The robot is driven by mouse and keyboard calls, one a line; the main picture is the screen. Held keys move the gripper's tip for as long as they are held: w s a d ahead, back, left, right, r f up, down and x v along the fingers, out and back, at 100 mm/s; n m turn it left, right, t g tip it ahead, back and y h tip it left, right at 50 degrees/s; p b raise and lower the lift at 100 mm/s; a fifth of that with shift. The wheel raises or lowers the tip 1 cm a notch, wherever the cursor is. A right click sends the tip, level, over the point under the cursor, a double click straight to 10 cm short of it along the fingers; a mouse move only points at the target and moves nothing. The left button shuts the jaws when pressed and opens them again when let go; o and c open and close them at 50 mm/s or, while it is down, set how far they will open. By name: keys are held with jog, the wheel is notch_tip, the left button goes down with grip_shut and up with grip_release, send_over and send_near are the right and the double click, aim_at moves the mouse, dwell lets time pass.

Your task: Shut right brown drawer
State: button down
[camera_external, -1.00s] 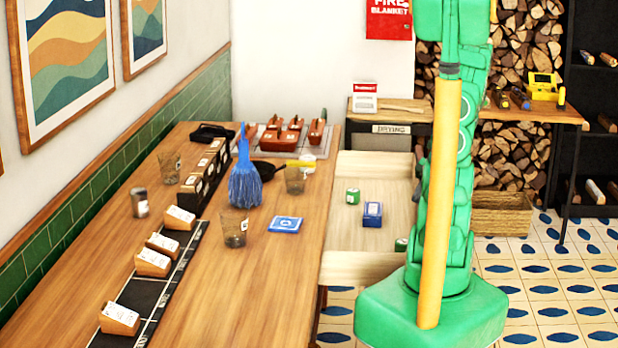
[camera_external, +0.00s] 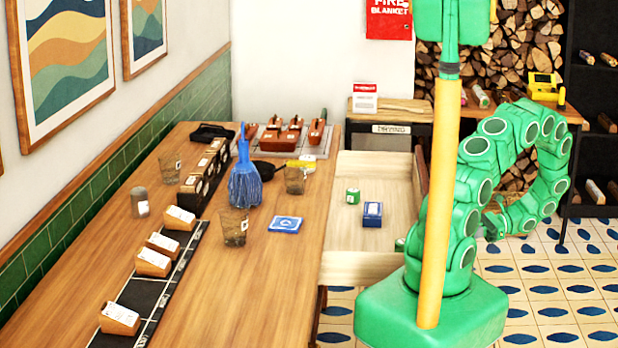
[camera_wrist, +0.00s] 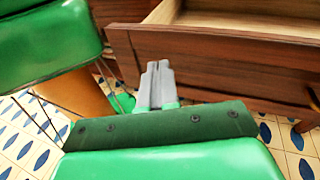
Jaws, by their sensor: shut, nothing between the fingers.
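The brown drawer (camera_external: 372,254) is pulled out from the right side of the wooden table in the external view. Inside lie a green tin (camera_external: 352,196) and a blue box (camera_external: 372,214). In the wrist view the drawer's dark brown front (camera_wrist: 220,66) spans the upper right, with its pale open inside above. My gripper (camera_wrist: 158,68) is shut and empty, its grey fingertips overlapping the lower left part of the drawer front. Whether they touch it I cannot tell. In the external view my gripper is hidden behind my arm and column.
The table (camera_external: 170,290) holds a blue brush (camera_external: 244,180), glasses, card holders and a blue card (camera_external: 285,224). Tiled floor (camera_external: 560,300) is free at the right.

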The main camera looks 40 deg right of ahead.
aim_at(327, 258)
jog(key=s+d+f+m+t+h, duration=0.1)
jog(key=s+d+f+m+t, duration=0.1)
jog(key=s+f+m+t, duration=0.5)
jog(key=w+a+n+g, duration=0.1)
jog(key=w+a+n, duration=0.1)
jog(key=w+a, duration=0.7)
jog(key=shift+a+f, duration=0.25)
jog(key=shift+a, duration=0.25)
jog(key=x, duration=1.1)
jog(key=f+x, duration=0.1)
jog(key=x, duration=1)
jog(key=f+x, duration=0.1)
jog(key=x, duration=1.1)
jog(key=shift+w+a, duration=0.4)
jog(key=shift+w+a+r, duration=0.15)
jog(key=shift+r, duration=0.05)
